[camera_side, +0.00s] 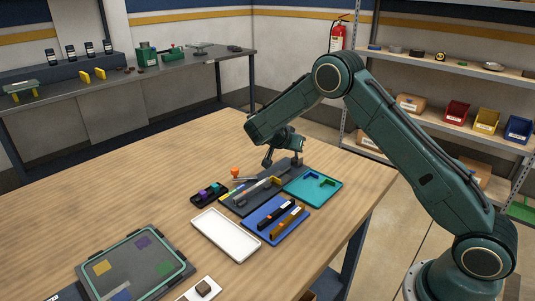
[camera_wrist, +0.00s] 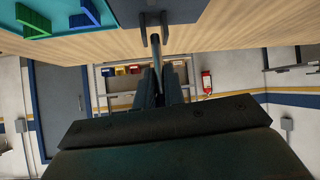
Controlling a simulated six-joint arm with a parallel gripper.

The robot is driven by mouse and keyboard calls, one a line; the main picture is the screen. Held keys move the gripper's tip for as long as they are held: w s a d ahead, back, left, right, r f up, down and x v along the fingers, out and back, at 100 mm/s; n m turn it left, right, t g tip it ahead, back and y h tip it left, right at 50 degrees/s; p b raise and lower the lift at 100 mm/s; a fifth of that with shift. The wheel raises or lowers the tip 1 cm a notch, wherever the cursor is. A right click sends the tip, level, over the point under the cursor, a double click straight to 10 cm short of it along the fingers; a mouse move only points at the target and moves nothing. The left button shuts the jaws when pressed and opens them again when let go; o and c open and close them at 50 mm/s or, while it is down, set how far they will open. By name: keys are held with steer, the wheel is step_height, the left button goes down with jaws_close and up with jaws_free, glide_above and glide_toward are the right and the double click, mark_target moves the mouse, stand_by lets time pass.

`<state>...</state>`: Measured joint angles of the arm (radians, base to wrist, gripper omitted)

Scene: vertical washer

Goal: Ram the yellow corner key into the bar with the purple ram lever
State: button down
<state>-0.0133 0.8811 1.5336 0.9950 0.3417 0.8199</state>
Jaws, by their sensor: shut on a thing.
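My gripper (camera_side: 284,160) is low over the far end of the dark fixture (camera_side: 238,207). In the wrist view my gripper (camera_wrist: 160,82) is shut on a slim grey rod (camera_wrist: 156,50); I cannot tell whether this is the ram lever, and no purple shows on it. A silver bar (camera_side: 256,189) lies along the fixture. A yellow piece (camera_side: 275,181), likely the corner key, sits at the bar's far end; I cannot tell how deeply it is seated. Their contact is too small to judge.
An orange knob (camera_side: 235,172) stands behind the fixture. Around it are a black tray (camera_side: 195,202) with purple and green pieces, a teal tray (camera_side: 327,198), a blue tray (camera_side: 268,238) with bars and a white tray (camera_side: 225,246).

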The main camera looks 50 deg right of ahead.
steer(key=c, duration=1.4)
jaws_free()
steer(key=shift+w+a+r, duration=0.1)
steer(key=shift+w+a, duration=0.15)
steer(key=shift+o, duration=0.8)
steer(key=shift+s+d, duration=0.1)
steer(key=shift+s, duration=0.05)
steer(key=v, duration=1.3)
steer(key=shift+s+a+r, duration=0.15)
steer(key=shift+a+r, duration=0.1)
